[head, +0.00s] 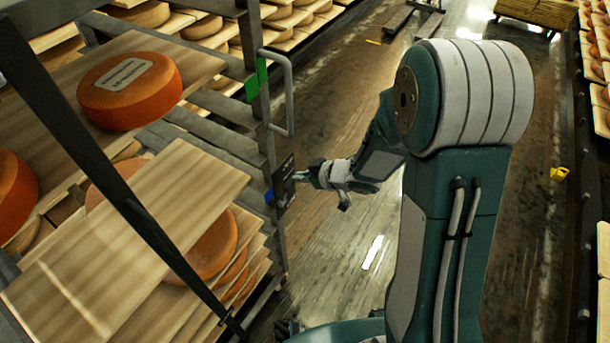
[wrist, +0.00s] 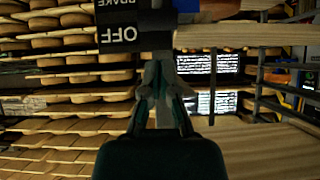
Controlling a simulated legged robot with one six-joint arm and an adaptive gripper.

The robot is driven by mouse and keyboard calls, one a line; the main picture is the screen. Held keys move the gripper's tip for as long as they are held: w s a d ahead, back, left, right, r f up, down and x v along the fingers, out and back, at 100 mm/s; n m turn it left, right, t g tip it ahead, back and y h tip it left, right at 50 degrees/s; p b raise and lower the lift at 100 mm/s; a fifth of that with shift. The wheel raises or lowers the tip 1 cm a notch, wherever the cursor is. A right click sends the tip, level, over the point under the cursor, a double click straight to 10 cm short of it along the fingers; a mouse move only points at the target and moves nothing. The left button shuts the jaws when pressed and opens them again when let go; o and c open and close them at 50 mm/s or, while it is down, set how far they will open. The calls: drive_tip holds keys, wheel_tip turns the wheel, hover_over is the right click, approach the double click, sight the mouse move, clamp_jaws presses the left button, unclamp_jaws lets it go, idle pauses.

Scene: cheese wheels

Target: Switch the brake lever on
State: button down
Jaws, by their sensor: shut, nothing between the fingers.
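The brake panel (head: 284,182) is a dark plate on the upright post of the cheese rack, left of my gripper in the head view. In the wrist view, its labels are at the top: a partly cut-off BRAKE label (wrist: 117,4) and an OFF label (wrist: 118,36). My gripper (head: 300,176) is at the panel. Its fingers are shut and empty, and their tips (wrist: 158,68) lie just below the dark part of the panel. I cannot tell whether they touch it. The brake lever itself cannot be clearly made out.
The rack holds wooden boards (head: 130,235) and orange cheese wheels (head: 130,88). A grey handle (head: 289,95) sticks out above the panel. The aisle floor (head: 345,235) to the right is mostly clear, with a small yellow object (head: 559,173) farther right.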

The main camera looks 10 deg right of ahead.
sight(276, 178)
drive_tip(key=x, duration=0.6)
drive_tip(key=shift+s+d, duration=0.1)
drive_tip(key=shift+d, duration=0.05)
drive_tip(key=shift+s+d+f+t+y, duration=0.1)
drive_tip(key=shift+s+d+t+y, duration=0.2)
drive_tip(key=shift+d, duration=0.05)
